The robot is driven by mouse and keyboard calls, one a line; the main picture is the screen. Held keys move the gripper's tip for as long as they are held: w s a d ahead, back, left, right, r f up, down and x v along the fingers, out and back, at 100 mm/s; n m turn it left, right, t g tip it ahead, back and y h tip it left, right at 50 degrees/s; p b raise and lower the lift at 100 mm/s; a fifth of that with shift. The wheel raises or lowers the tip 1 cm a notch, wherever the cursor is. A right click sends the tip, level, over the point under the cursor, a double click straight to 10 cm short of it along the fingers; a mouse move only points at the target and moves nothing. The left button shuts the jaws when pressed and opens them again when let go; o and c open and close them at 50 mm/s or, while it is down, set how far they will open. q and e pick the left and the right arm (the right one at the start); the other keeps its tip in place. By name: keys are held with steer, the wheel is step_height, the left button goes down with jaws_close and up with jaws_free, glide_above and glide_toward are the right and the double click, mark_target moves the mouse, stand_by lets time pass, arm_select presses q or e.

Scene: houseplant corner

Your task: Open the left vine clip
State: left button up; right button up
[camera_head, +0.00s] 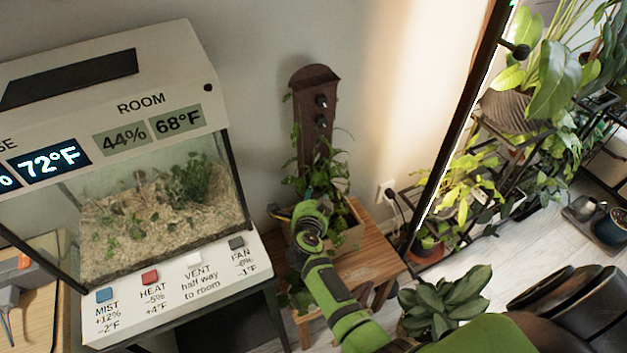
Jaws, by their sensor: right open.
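Two small dark fittings, an upper one (321,101) and a lower one (321,120), sit on the board's front. I cannot tell whether either is the left vine clip, or whether a clip is open. My right gripper (291,204) is open at the planter's left side, in front of the lower leaves and below the fittings. My arm hides part of the planter. My left gripper is not in view.
The planter stands on a slatted wooden stool (375,262). A glass terrarium (160,205) with a button panel (205,280) stands close on the left. A leafy plant (445,303) is low on the right, near a plant rack (500,150). A wall outlet (386,190) is behind.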

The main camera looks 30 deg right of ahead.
step_height(320, 180, up, 9)
steer(key=shift+w, duration=0.25)
steer(key=shift+r, duration=0.1)
stand_by(0.3)
